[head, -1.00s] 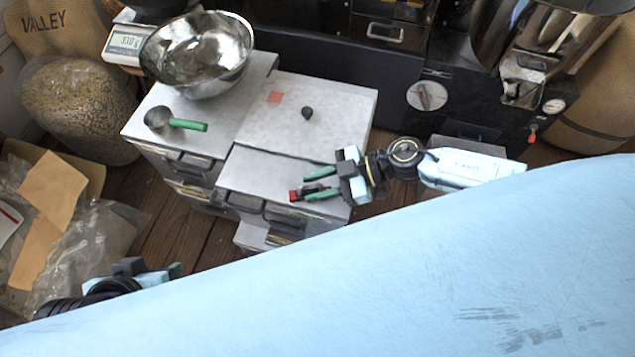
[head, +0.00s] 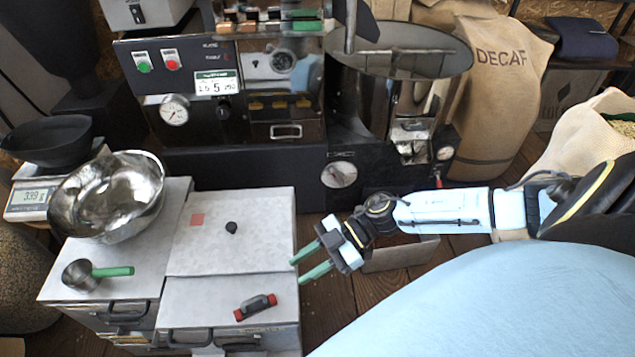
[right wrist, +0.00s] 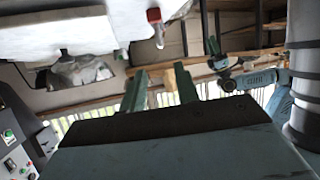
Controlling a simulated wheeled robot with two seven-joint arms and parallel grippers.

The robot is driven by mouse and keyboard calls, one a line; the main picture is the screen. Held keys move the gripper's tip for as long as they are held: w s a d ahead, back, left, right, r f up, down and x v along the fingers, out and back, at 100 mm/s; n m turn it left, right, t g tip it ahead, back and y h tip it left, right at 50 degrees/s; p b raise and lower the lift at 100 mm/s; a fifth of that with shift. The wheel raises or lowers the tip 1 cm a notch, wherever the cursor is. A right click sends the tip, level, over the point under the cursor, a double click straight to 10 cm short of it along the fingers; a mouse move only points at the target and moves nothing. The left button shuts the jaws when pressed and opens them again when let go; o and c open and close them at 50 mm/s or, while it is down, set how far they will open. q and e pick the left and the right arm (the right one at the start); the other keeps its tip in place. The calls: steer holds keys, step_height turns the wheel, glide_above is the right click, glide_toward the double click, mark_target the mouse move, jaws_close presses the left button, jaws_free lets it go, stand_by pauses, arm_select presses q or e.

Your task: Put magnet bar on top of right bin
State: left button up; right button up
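The magnet bar (head: 255,307), dark with red ends, lies at a slant on top of the right bin (head: 216,300), on its front part. Nothing holds it. My right gripper (head: 307,263) is open and empty, just right of the bin's right edge and apart from the bar. In the right wrist view its two green fingers (right wrist: 160,90) stand apart, and a red end, probably the bar's (right wrist: 153,15), shows at the top. My left gripper is out of the head view; what seems to be it (right wrist: 222,65) shows small in the right wrist view, its state unclear.
The left bin (head: 65,285) carries a steel bowl (head: 108,195) and a green-handled scoop (head: 95,273). A black knob (head: 231,227) and a red square (head: 197,220) are on the right bin's rear part. The roaster (head: 250,150) stands behind.

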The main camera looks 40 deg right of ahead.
steer(key=w+a+r+m+t, duration=0.2)
steer(key=w+a+m+t, duration=0.15)
steer(key=w+t, duration=0.2)
steer(key=d+m+t+h, duration=0.1)
steer(key=m+h, duration=0.2)
steer(key=h, duration=0.1)
steer(key=d+f+m+t+h, duration=0.1)
steer(key=m+h, duration=0.1)
steer(key=h, duration=0.2)
steer(key=d+f+m+t+h, duration=0.1)
steer(key=m+h, duration=0.2)
steer(key=shift+s+d+m+h, duration=0.1)
steer(key=shift+d+m+h, duration=0.2)
steer(key=shift+m+h, duration=0.1)
steer(key=s+f+m+g, duration=0.1)
steer(key=s+f+g, duration=0.1)
steer(key=s+g, duration=0.2)
steer(key=s+d+f+g+h, duration=0.1)
steer(key=s+f+g, duration=0.2)
steer(key=s, duration=0.8)
steer(key=shift+s+d+m+g, duration=0.25)
steer(key=shift+m+g, duration=0.1)
steer(key=shift+g, duration=0.3)
